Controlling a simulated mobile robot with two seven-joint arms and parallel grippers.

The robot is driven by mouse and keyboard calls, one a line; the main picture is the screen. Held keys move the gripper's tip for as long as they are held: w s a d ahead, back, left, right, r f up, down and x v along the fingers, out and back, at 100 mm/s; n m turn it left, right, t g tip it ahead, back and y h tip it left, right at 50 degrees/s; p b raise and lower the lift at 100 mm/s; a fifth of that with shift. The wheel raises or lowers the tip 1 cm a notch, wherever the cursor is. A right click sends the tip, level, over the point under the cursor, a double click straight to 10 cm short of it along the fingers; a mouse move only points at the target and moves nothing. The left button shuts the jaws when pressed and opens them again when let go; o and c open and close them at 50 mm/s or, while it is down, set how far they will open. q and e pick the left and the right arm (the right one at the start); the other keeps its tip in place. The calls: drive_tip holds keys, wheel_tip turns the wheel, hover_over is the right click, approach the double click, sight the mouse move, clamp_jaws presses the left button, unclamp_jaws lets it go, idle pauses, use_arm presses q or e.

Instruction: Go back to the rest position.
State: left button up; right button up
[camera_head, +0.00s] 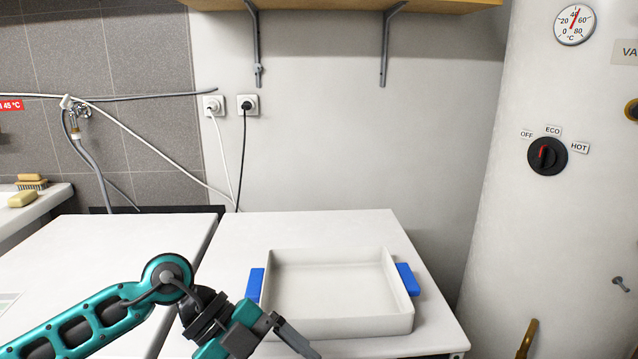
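My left arm comes in from the lower left, and its gripper (300,345) is at the bottom edge of the picture. It is just in front of the lower left corner of a white tray (345,326) with blue handles. One dark finger shows clearly, and the fingertips run near the bottom edge. The gap between the fingers cannot be made out. Nothing is seen held in it. My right gripper is not in view. The tray is empty and stands on a white top (300,226).
A large white boiler (540,220) with a dial knob (547,156) stands at the right. A shelf (330,4) hangs above. The top behind the tray is clear.

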use_arm(q)
drive_tip(key=d+r+n+t+h, duration=0.45)
drive_tip(key=d+h, duration=0.25)
drive_tip(key=h, duration=0.4)
drive_tip(key=w+a+f+n+t+y, duration=0.3)
drive_tip(key=a+f+n+t+y, duration=1.1)
drive_tip(key=n, duration=0.3)
drive_tip(key=s+a+f+n+g+y, duration=0.1)
drive_tip(key=s+a+f+g+y, duration=0.1)
drive_tip(key=s+f, duration=0.3)
drive_tip(key=s+a+f+n+g+y, duration=0.2)
drive_tip(key=s+a+f, duration=0.1)
drive_tip(key=s+f, duration=0.3)
wheel_tip(320, 180, down, 3)
drive_tip(key=shift+a+r, duration=0.2)
drive_tip(key=shift+a, duration=0.15)
drive_tip(key=shift+s+g, duration=0.1)
drive_tip(key=shift+g, duration=0.15)
